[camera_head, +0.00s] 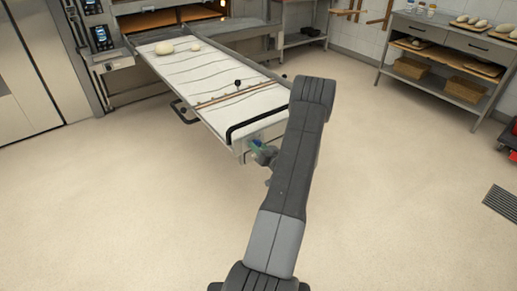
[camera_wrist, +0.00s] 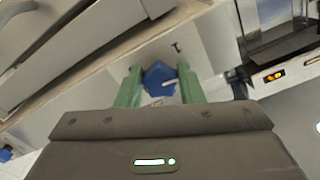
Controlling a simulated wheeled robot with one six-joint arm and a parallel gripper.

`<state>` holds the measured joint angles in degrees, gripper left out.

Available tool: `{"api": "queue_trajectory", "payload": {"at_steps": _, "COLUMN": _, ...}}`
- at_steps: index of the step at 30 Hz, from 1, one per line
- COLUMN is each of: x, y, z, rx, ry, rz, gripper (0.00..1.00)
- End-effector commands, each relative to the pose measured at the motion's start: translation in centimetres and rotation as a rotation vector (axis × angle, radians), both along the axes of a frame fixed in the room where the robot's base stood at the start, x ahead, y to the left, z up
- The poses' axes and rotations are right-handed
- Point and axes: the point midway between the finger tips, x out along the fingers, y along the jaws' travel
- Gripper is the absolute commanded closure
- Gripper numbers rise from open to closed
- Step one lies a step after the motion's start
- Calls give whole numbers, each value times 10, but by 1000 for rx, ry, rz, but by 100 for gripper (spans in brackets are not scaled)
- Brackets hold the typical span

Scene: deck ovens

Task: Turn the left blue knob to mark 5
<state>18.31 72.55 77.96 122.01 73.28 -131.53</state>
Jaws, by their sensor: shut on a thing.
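A blue, many-sided knob (camera_wrist: 158,76) sits on the light front panel (camera_wrist: 205,42) in the wrist view. It has a small pale line on its face. My gripper (camera_wrist: 159,84) has its two green fingers on either side of the knob, shut on it. A small dark mark shows on the panel above the knob; I cannot read it as a number. In the head view, my gripper (camera_head: 261,151) is at the near end of the loader table (camera_head: 205,82), with a bit of blue (camera_head: 257,142) there. My arm hides part of that end.
Pale dough pieces (camera_head: 164,47) lie at the table's far end, by the deck oven. A steel shelf unit (camera_head: 440,92) with bread stands at right. A dark part (camera_wrist: 238,86) shows right of the fingers. The floor (camera_head: 400,190) around is clear.

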Motion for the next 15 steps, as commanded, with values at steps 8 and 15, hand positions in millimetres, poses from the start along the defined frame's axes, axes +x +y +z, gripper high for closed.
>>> {"api": "queue_trajectory", "payload": {"at_steps": 8, "x": 0, "y": 0, "z": -6, "rx": 136, "ry": 95, "rz": 0, "gripper": 89}}
{"api": "queue_trajectory", "payload": {"at_steps": 15, "x": -1, "y": 1, "z": -5, "rx": 316, "ry": 225, "rz": 1, "gripper": 89}}
